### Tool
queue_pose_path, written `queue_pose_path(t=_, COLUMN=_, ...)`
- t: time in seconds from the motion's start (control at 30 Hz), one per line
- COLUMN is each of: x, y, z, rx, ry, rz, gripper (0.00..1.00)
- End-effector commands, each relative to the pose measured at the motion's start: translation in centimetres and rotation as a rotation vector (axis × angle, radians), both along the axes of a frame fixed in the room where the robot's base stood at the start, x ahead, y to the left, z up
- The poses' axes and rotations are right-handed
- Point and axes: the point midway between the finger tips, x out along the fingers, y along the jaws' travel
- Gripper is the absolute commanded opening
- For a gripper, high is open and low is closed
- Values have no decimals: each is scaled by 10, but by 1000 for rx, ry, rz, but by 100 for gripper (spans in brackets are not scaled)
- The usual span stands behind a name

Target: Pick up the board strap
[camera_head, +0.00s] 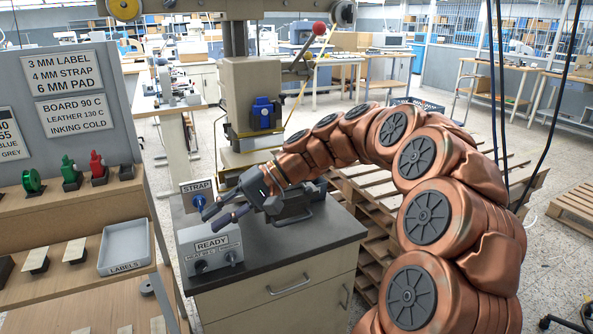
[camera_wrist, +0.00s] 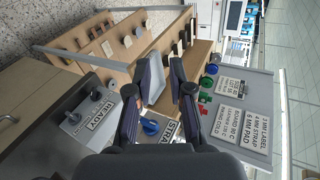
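Several small flat pieces lie on the wooden shelf at the left. Two of them are pale with dark ends, a left one (camera_head: 38,257) and a right one (camera_head: 75,250); I cannot tell which piece is the board strap. In the wrist view, dark and light pieces (camera_wrist: 127,41) stand out on the shelf boards beyond my fingers. My gripper (camera_head: 215,208) is open and empty, above the bench between the STRAP sign (camera_head: 196,188) and the READY panel (camera_head: 212,248). In the wrist view its fingers (camera_wrist: 168,80) are apart, with the shelf behind.
A grey LABELS tray (camera_head: 124,246) sits at the shelf's right end. Green and red stamps (camera_head: 97,168) stand on the upper shelf below a grey sign board (camera_head: 70,90). The stamping press (camera_head: 250,95) stands behind my gripper. The dark bench top (camera_head: 300,238) has clear room at its front right.

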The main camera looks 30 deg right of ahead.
Motion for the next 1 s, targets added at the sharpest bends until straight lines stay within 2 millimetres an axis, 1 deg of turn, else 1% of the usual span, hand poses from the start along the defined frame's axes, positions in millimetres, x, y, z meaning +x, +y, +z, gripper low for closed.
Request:
queue_pose_path(t=0.03, x=19, y=-19, z=-2, rx=46, ry=-14, rz=-41, gripper=21)
queue_pose_path(t=0.07, x=28, y=-29, z=-1, rx=74, ry=-24, rz=-63, gripper=21)
queue_pose_path(t=0.1, x=40, y=-44, z=0, rx=107, ry=-40, rz=-95, gripper=21)
queue_pose_path(t=0.17, x=58, y=-70, z=1, rx=158, ry=-63, rz=-147, gripper=21)
queue_pose_path(t=0.27, x=83, y=-117, z=-1, rx=232, ry=-107, rz=-238, gripper=21)
queue_pose_path(t=0.3, x=91, y=-137, z=-3, rx=258, ry=-126, rz=-274, gripper=21)
queue_pose_path(t=0.37, x=101, y=-169, z=-7, rx=295, ry=-153, rz=-331, gripper=21)
queue_pose_path(t=0.4, x=107, y=-192, z=-11, rx=315, ry=-173, rz=-370, gripper=21)
queue_pose_path(t=0.47, x=113, y=-224, z=-16, rx=343, ry=-202, rz=-424, gripper=21)
queue_pose_path(t=0.5, x=115, y=-246, z=-21, rx=359, ry=-220, rz=-461, gripper=21)
queue_pose_path(t=0.6, x=117, y=-293, z=-30, rx=383, ry=-263, rz=-541, gripper=21)
queue_pose_path(t=0.7, x=115, y=-329, z=-40, rx=396, ry=-296, rz=-603, gripper=21)
queue_pose_path(t=0.8, x=112, y=-351, z=-44, rx=401, ry=-318, rz=-639, gripper=21)
queue_pose_path(t=0.83, x=112, y=-355, z=-45, rx=402, ry=-322, rz=-646, gripper=21)
queue_pose_path(t=0.9, x=111, y=-361, z=-46, rx=404, ry=-329, rz=-657, gripper=21)
queue_pose_path(t=1.0, x=113, y=-361, z=-46, rx=405, ry=-330, rz=-660, gripper=21)
